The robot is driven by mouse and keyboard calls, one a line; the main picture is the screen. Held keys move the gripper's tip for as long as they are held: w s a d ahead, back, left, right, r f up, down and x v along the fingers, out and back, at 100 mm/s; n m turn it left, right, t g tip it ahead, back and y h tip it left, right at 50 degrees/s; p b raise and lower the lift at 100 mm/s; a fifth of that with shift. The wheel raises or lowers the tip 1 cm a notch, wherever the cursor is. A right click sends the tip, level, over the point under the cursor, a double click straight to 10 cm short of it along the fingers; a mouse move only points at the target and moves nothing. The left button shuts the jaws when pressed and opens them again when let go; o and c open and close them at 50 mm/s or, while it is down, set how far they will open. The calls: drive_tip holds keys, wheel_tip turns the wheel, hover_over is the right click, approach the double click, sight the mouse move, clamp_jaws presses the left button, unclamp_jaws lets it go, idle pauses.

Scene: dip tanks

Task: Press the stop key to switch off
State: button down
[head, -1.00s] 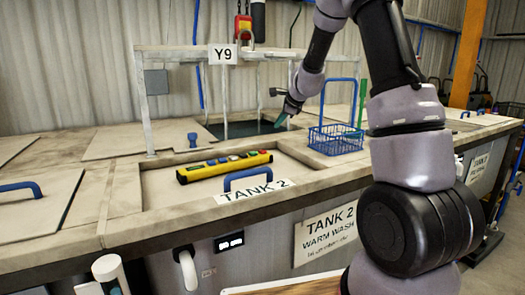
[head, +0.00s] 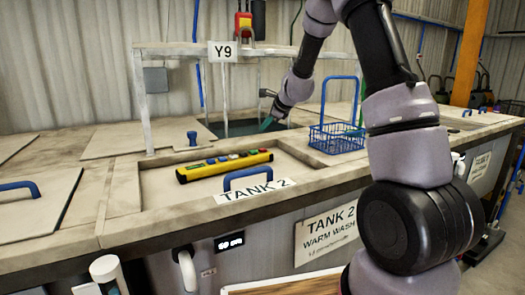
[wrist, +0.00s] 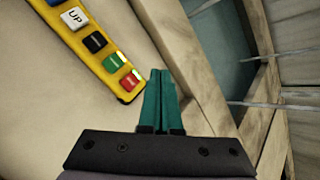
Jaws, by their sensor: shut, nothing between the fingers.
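A yellow control box (head: 225,165) with a row of coloured keys lies on the tank 2 lid. In the wrist view the yellow box (wrist: 95,45) runs along the upper left, with a white UP key (wrist: 74,17), a black key (wrist: 95,42), a green key (wrist: 114,62) and a red key (wrist: 131,80) at its near end. The lettering on the red key is too blurred to read. My gripper (head: 266,124) is shut and empty, beyond the box. Its teal fingertips (wrist: 157,75) appear just right of the red key in the wrist view; contact does not show.
A blue wire basket (head: 336,138) stands right of the box. A blue lid handle (head: 248,178) is in front of it, and a blue knob (head: 192,138) behind it. An open tank (head: 225,128) and a metal frame marked Y9 (head: 222,51) are behind.

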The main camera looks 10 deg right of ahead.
sight(265, 150)
drive_tip(key=shift+f, duration=3.05)
drive_tip(key=shift+f, duration=0.15)
drive_tip(key=shift+f, duration=0.3)
drive_tip(key=shift+f, duration=0.45)
drive_tip(key=shift+r, duration=0.9)
drive_tip(key=shift+r, duration=2.5)
